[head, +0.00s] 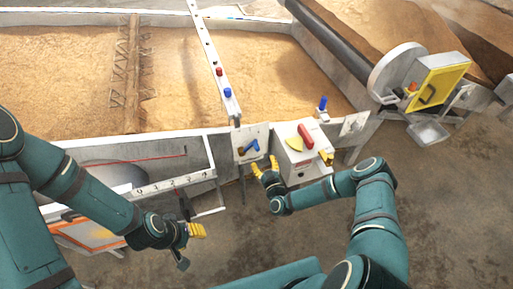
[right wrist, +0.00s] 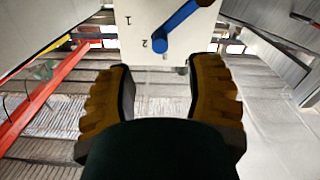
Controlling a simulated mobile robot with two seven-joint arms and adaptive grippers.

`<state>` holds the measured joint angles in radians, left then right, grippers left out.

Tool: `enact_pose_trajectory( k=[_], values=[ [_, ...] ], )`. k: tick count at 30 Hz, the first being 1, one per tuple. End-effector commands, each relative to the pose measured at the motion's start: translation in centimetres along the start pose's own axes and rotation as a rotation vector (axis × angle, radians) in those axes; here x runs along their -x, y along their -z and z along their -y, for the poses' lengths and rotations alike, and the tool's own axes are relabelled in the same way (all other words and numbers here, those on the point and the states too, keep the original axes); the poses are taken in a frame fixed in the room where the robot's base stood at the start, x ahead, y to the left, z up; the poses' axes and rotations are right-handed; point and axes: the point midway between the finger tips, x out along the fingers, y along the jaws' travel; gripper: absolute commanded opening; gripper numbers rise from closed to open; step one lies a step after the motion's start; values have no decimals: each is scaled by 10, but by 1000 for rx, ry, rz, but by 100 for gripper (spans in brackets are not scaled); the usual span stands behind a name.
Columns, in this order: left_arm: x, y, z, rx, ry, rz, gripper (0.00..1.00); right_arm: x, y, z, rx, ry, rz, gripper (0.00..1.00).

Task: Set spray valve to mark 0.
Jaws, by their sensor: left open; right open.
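The spray valve appears to be the blue lever (head: 250,146) on a pale plate (head: 239,134) at the front wall of the grain bed. In the right wrist view the blue lever (right wrist: 180,27) slants, with its lower end beside the mark 2 on the plate (right wrist: 142,15). A mark 1 shows further left; no mark 0 is legible. My right gripper (head: 265,168) is open just below the plate, and in its wrist view the open fingers (right wrist: 160,72) are empty and apart from the lever. My left gripper (head: 190,246) is open and empty, low and left.
A white box (head: 296,160) with a red handle (head: 306,136) and yellow pointer stands close right of the plate. A numbered rail (head: 172,184) lies to the left. A yellow-framed machine (head: 437,82) is at the right. The floor in front is clear.

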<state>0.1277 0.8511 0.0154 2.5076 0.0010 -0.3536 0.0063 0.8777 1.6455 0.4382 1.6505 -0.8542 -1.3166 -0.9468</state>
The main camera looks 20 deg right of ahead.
Motion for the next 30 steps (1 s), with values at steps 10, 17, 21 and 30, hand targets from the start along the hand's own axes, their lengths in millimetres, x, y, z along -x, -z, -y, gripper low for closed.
enact_pose_trajectory(
  k=[10,17,21,30],
  values=[
    [-11,-4,4,-3,-1,10,47,-64,-1,1,-1,1,0,52],
    [-14,-5,5,-4,-1,11,47,-84,0,1,-1,3,1,52],
    [-14,-5,5,-5,-1,11,47,-87,0,1,-2,2,2,52],
    [-14,-5,5,-5,-1,11,47,-86,0,1,-2,2,2,20]
  ],
)
